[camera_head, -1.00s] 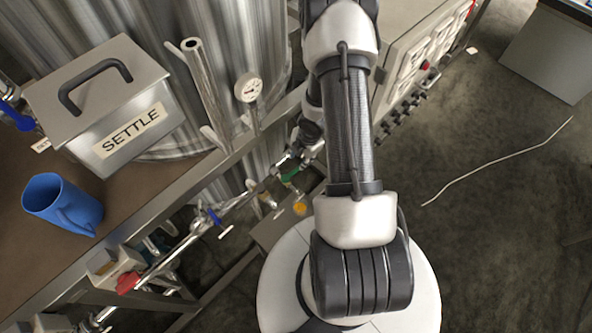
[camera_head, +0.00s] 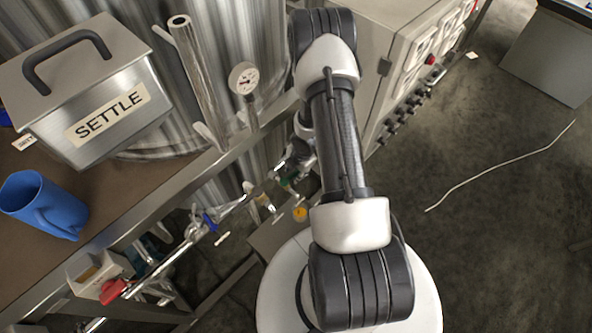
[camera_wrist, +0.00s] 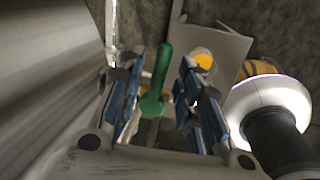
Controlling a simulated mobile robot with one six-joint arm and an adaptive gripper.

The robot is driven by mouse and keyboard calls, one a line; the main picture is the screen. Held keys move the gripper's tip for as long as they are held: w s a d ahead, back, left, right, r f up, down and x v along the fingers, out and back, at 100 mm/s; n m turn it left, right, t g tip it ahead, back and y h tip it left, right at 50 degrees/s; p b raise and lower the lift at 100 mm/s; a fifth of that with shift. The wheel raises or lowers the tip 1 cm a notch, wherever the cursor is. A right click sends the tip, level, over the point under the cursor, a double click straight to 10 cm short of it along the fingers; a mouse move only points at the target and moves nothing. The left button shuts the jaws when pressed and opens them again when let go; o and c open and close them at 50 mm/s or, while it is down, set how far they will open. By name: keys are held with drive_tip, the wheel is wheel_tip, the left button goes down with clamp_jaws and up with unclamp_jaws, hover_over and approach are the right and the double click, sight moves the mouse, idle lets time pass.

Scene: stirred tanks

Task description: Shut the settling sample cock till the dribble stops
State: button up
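A green lever handle (camera_wrist: 157,80) stands between the two blue-lined fingers of my gripper (camera_wrist: 160,68) in the wrist view. The fingers are apart, with gaps on both sides of the lever; no firm contact shows. In the head view the green lever (camera_head: 287,184) is small on the pipework under the bench, and my gripper (camera_head: 294,164) is just above it, partly hidden by my arm. A container with yellow contents (camera_head: 300,214) is below; it also shows beyond the right finger (camera_wrist: 203,60). No dribble can be made out.
A box labelled SETTLE (camera_head: 98,100) and a blue jug (camera_head: 45,204) stand on the bench at left. A blue lever (camera_head: 210,222) and a red handle (camera_head: 113,290) sit along the pipework. A switch cabinet (camera_head: 405,75) stands beyond my arm.

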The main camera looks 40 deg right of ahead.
clamp_jaws()
idle(0.6)
